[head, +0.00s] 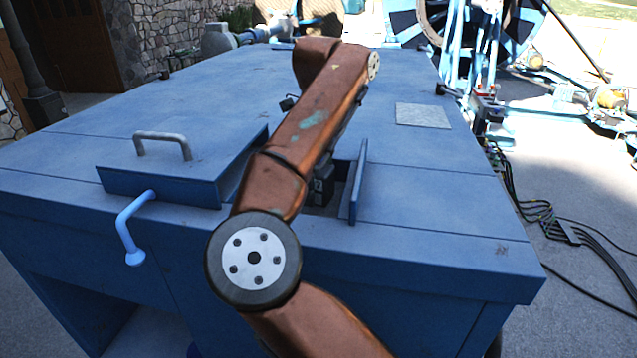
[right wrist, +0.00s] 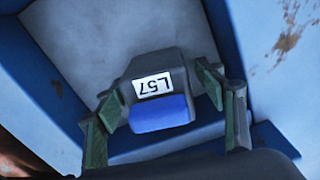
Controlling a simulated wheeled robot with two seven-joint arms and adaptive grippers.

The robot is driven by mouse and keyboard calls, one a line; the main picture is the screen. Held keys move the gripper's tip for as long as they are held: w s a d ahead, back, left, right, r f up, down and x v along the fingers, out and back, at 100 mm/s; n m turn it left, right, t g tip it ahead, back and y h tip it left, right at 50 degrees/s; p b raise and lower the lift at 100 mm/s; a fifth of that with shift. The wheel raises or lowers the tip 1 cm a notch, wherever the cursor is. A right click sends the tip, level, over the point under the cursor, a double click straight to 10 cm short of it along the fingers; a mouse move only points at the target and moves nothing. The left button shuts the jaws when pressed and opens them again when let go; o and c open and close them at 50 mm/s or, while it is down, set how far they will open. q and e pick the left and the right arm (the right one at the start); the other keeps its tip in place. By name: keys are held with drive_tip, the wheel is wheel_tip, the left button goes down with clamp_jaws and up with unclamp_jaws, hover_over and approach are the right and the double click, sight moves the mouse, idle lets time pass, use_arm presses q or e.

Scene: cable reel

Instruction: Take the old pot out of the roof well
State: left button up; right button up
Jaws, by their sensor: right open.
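The old pot (right wrist: 158,68) shows in the right wrist view as a dark grey block with a white label reading L57 and a blue front part. It sits inside the roof well (right wrist: 95,30), which has a pale floor and blue walls. My right gripper (right wrist: 160,98) is open, with one green-padded finger on each side of the pot. I cannot tell whether the pads touch it. In the head view my right arm reaches over the well and hides most of the opening and the pot. My left gripper is not in view.
A blue lid (head: 185,165) with a grey handle lies left of the well on the blue roof (head: 430,180). An upright blue flap (head: 358,185) stands at the well's right side. A grey plate (head: 422,115) lies farther right.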

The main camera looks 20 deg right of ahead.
drive_tip(key=shift+s+a, duration=0.1)
drive_tip(key=shift+r, duration=0.1)
drive_tip(key=c, duration=1.4)
